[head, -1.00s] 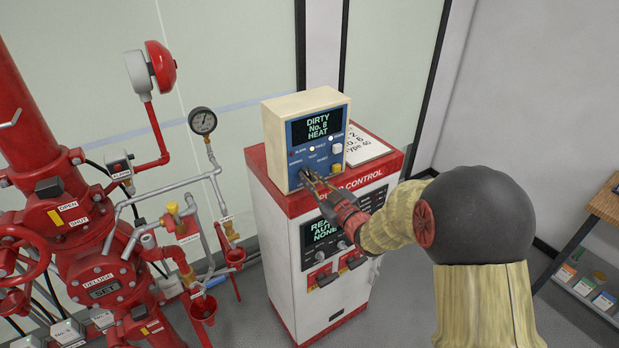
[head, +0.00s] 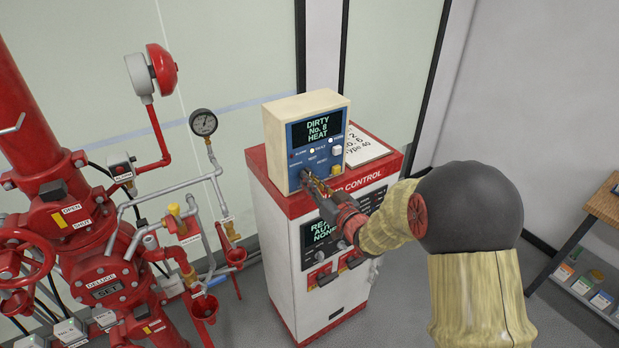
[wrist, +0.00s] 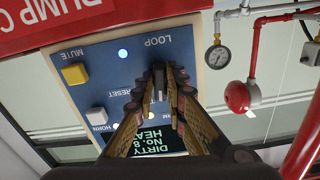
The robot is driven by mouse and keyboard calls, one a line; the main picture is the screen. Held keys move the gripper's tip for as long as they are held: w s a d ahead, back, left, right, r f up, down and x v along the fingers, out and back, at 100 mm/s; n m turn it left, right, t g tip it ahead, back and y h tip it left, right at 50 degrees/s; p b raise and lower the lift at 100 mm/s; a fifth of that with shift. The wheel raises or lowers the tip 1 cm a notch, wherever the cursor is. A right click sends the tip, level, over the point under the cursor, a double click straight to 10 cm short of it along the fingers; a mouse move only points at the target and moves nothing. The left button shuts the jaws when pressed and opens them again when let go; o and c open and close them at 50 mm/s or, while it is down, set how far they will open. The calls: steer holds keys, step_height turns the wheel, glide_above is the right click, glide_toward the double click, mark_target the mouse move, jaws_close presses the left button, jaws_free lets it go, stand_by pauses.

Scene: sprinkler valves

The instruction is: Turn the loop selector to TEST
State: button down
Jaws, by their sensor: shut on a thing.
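The loop selector (wrist: 158,82) is a dark knob with a pale grey bar on the blue panel face (wrist: 110,85), near the LOOP lettering in the upside-down wrist view. My gripper (wrist: 158,90) is shut on it, one finger on each side. In the head view my gripper (head: 308,180) reaches the lower left of the panel's blue face (head: 298,158), and its fingers hide most of the knob. The position marks around the knob are covered or too small to read, so I cannot tell which one it points at. The screen (head: 317,129) reads DIRTY No. 8 HEAT.
A yellow MUTE button (wrist: 75,75) and a white HORN button (wrist: 97,116) sit beside the selector. The panel stands on a red-topped white cabinet (head: 285,250). Red pipework (head: 100,265) and a gauge (head: 203,122) stand to the left. A shelf (head: 590,265) is at right.

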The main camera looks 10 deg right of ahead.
steer(key=shift+m, duration=0.6)
steer(key=shift+m+p, duration=0.5)
steer(key=shift+m, duration=0.7)
steer(key=c, duration=1.7)
jaws_free()
steer(key=shift+s, duration=0.1)
steer(key=shift+v, duration=2.95)
